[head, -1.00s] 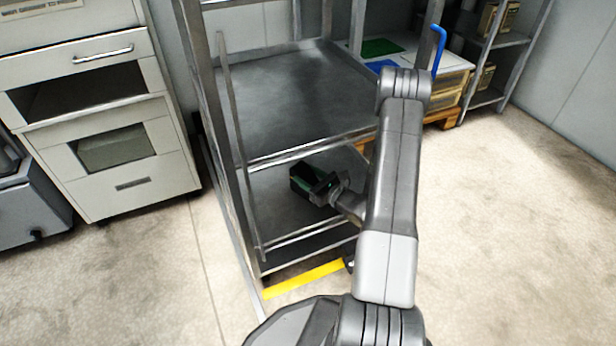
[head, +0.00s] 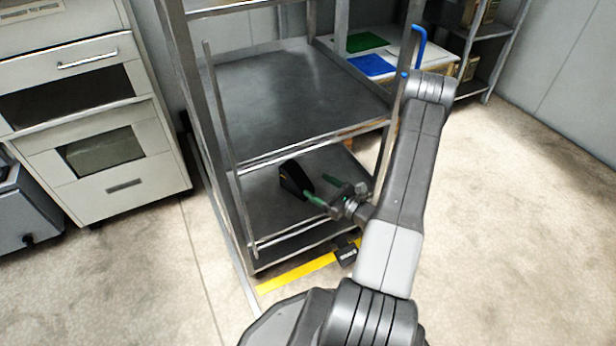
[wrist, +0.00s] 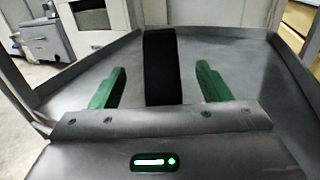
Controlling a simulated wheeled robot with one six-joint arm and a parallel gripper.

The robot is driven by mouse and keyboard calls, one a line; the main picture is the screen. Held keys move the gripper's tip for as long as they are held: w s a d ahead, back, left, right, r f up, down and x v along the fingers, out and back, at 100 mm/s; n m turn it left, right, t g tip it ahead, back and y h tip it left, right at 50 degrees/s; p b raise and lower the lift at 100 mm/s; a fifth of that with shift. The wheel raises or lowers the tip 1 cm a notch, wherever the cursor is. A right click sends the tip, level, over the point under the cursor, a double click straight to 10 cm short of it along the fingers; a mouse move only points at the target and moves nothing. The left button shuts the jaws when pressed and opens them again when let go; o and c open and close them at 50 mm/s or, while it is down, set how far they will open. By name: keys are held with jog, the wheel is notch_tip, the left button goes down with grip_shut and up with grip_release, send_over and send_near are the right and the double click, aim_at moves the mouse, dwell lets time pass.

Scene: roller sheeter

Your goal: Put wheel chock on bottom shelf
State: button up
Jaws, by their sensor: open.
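The black wheel chock (head: 295,180) rests on the metal bottom shelf (head: 263,212) of the rack. It also shows in the wrist view (wrist: 162,68), standing between and beyond the green fingertips. My gripper (head: 326,197) is open and empty, a little to the right and front of the chock in the head view. In the wrist view, the gripper's green fingers (wrist: 160,88) are spread wide with a gap on each side of the chock. The fingers look clear of the chock.
The upper shelf (head: 290,95) is bare and lies just above my gripper. Rack posts (head: 227,190) stand close to the left. A yellow floor strip (head: 297,274) runs in front, with a small dark block (head: 346,255) by it. A drawer cabinet (head: 123,187) stands at left.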

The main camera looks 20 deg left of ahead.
jog(key=shift+v, duration=1.2)
dwell(0.3)
